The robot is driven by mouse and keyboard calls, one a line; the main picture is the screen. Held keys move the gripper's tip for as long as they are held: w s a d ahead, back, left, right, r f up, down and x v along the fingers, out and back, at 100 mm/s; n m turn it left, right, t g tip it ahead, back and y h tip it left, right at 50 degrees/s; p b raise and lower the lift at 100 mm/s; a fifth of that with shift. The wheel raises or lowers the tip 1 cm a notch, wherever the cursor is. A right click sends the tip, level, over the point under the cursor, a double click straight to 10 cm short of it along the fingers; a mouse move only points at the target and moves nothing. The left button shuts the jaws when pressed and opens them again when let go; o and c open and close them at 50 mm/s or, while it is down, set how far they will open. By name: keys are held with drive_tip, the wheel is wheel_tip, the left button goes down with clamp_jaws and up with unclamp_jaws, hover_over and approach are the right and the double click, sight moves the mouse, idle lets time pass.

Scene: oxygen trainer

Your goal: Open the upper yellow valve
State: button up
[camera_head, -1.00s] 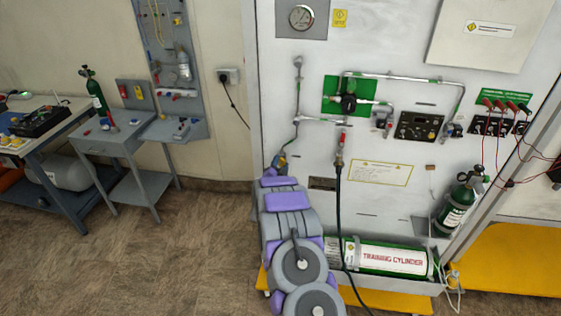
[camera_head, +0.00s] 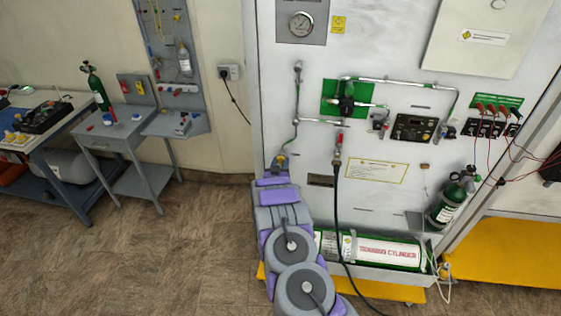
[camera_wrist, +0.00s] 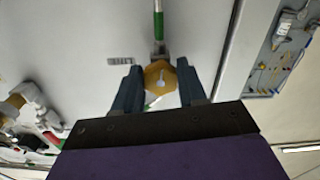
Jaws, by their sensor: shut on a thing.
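The yellow valve (camera_wrist: 160,76) is an angular yellow knob at the end of a thin pipe with a green band, seen in the wrist view. My gripper (camera_wrist: 160,88) has one dark finger on each side of the knob and is shut on it. In the head view, the valve (camera_head: 280,160) is a small yellow spot low on the panel's left side, at the lower end of a pipe. My purple and grey arm reaches up to it and hides most of the gripper there. I cannot tell how far the knob is turned.
The white panel (camera_head: 300,220) carries a gauge (camera_head: 301,24), pipes and a black hose (camera_head: 336,215). A training cylinder (camera_head: 385,251) lies low behind my arm, and a green bottle (camera_head: 449,202) stands at right. Floor at left is free up to a grey side table (camera_head: 112,135).

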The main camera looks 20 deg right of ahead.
drive_tip(key=shift+s+a+f+n, duration=0.1)
drive_tip(key=shift+f+n, duration=0.2)
drive_tip(key=shift+n, duration=0.4)
drive_tip(key=shift+p, duration=0.3)
drive_tip(key=o, duration=0.9)
drive_tip(key=shift+o, duration=0.8)
drive_tip(key=shift+r, duration=0.2)
drive_tip(key=v, duration=1.7)
drive_tip(key=shift+a, duration=0.2)
